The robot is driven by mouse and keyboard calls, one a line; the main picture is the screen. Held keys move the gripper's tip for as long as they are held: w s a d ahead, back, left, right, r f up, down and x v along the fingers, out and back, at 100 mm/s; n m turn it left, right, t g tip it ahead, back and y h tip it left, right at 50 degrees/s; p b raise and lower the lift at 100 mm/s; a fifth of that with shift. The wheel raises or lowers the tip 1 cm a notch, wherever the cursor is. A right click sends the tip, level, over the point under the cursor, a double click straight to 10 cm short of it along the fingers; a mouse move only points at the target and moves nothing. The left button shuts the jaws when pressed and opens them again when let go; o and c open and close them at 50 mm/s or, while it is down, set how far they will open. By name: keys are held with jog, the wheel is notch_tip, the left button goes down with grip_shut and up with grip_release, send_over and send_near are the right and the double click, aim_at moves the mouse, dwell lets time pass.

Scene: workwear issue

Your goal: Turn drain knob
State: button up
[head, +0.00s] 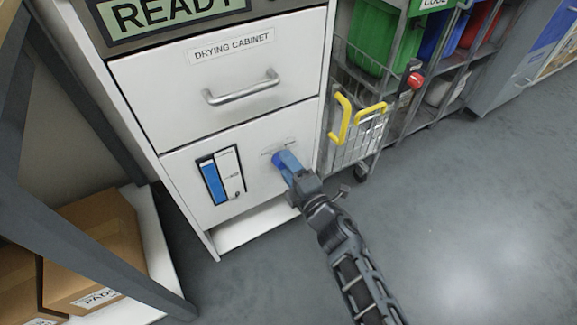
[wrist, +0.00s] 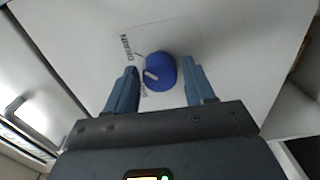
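The drain knob (wrist: 161,73) is a round blue knob with a white pointer mark, on the white lower front of the drying cabinet (head: 174,180). Printed labels lie beside it, one at the pointer's end. In the wrist view my gripper (wrist: 158,68) is open, one blue finger on each side of the knob, with a visible gap to it on both sides. In the head view my gripper (head: 289,164) reaches the panel at the knob and mostly hides it. How near the fingertips are to the panel I cannot tell.
A blue-and-white level gauge panel (head: 221,176) is left of the knob, and a drawer handle (head: 242,90) is above it. A wire cart (head: 352,148) with yellow handles stands close on the right. Cardboard boxes (head: 95,245) sit on a low shelf at left. The floor at right is clear.

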jog(key=shift+o, duration=1)
jog(key=p+v, duration=0.3)
jog(key=v, duration=0.4)
jog(key=shift+s+d, duration=0.2)
jog(key=shift+s, duration=0.1)
